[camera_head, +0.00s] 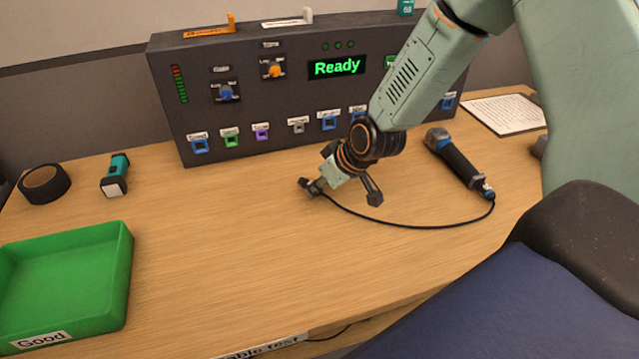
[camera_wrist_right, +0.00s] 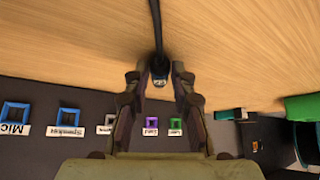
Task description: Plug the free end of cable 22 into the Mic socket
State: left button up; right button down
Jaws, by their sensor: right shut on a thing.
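My right gripper (camera_head: 318,184) is low over the table in front of the panel. The cable curves right to a black handheld microphone (camera_head: 455,158) lying on the table. No number is readable on the cable. The Mic socket (camera_wrist_right: 15,113) is a blue-framed square, left of the Speaker socket (camera_wrist_right: 68,120) in the wrist view. In the head view the Mic socket (camera_head: 357,114) is partly hidden by my arm. My left gripper is not in view.
The dark panel (camera_head: 190,100) carries several coloured sockets and a screen reading "Ready". A green tray (camera_head: 118,285) labelled Good, a black tape roll (camera_head: 44,184) and a teal torch (camera_head: 115,175) are at the left. A paper sheet (camera_head: 505,113) lies at right. The front middle is clear.

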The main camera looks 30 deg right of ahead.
jog(key=shift+r+p, duration=2.35)
jog(key=shift+r, duration=0.1)
